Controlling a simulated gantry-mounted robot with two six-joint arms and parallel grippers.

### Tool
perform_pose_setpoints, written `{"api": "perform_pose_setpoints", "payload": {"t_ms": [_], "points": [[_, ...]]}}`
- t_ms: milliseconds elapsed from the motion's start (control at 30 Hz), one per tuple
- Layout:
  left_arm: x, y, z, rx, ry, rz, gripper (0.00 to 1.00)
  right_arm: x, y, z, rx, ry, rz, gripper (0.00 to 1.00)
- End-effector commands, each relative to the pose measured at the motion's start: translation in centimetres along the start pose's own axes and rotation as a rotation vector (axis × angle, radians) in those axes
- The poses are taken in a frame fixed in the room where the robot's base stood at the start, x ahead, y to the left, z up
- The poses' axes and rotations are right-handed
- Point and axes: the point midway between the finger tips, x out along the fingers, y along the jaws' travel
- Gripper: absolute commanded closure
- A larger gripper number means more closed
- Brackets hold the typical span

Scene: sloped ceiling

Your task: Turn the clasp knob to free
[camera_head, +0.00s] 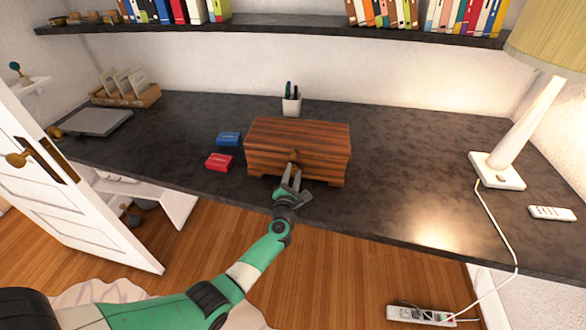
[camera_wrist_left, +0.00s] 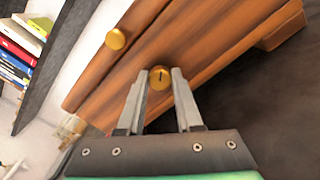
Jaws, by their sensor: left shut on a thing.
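A wooden box (camera_head: 298,140) with a closed lid stands near the front edge of the dark desk. In the left wrist view, a round brass clasp knob (camera_wrist_left: 159,77) with a dark mark sits on its front. A second brass knob (camera_wrist_left: 115,39) is further up on the box, apart from my fingers. My left gripper (camera_head: 292,172) reaches the box front from below. In the left wrist view its two fingers (camera_wrist_left: 160,85) are shut on the clasp knob, one at each side. The mark runs roughly up and down in that view. My right gripper is out of view.
A red box (camera_head: 219,162) and a blue box (camera_head: 229,139) lie left of the wooden box. A pen cup (camera_head: 292,106) stands behind it. A lamp (camera_head: 498,170) stands at the right. The desk between box and lamp is clear.

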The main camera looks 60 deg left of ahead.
Motion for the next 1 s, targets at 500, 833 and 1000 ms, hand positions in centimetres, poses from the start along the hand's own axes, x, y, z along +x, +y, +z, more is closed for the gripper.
{"api": "perform_pose_setpoints", "payload": {"t_ms": [500,833,1000], "points": [[0.0,0.2,0.2,0.465,0.0,0.0,1.0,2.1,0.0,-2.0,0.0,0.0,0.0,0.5],[0.0,0.1,0.1,0.642,0.0,0.002,1.0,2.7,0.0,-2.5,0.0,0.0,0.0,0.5],[0.0,0.1,0.1,0.682,0.0,0.002,1.0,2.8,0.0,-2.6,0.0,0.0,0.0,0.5]]}}
